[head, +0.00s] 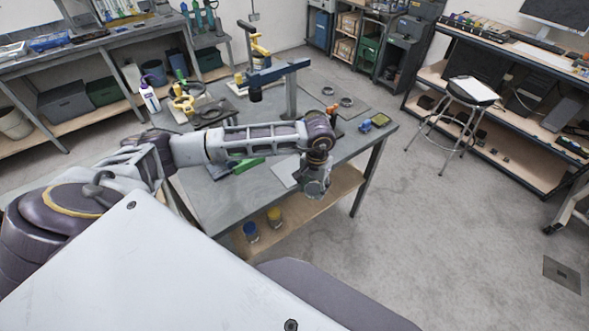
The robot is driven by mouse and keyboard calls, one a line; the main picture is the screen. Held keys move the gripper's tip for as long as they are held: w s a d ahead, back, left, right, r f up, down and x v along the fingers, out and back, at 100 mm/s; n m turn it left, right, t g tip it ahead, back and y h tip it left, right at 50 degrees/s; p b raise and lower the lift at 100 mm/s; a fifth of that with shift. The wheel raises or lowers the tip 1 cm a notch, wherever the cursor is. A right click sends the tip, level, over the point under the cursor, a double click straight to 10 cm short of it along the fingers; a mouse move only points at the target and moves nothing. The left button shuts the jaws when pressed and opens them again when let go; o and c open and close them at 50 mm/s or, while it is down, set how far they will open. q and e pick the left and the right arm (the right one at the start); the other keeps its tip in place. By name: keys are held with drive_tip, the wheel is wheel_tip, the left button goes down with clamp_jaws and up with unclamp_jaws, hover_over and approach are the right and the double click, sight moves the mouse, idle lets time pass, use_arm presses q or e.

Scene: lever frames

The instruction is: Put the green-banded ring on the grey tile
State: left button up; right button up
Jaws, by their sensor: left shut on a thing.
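My left arm reaches across the workbench, and its left gripper (316,187) points down near the bench's front right edge. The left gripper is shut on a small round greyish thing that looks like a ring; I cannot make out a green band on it. A pale grey flat tile (282,173) lies on the bench just left of the gripper, partly hidden by my arm. Two small rings lie at the back right of the bench, one dark grey (347,101) and one paler (327,90). My right gripper is not in view.
A stool (473,90) stands right, with clear floor between.

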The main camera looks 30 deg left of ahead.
use_arm(q)
drive_tip(key=w+a+r+n, duration=0.3)
drive_tip(key=a+n, duration=0.3)
drive_tip(key=n, duration=0.9)
drive_tip(key=w+a+r+n, duration=0.3)
drive_tip(key=a+n, duration=0.3)
drive_tip(key=n, duration=1)
drive_tip(key=shift+r+p, duration=0.3)
drive_tip(key=shift+r, duration=0.6)
drive_tip(key=shift+a+n, duration=0.1)
drive_tip(key=shift+n, duration=0.2)
drive_tip(key=shift+f, duration=0.1)
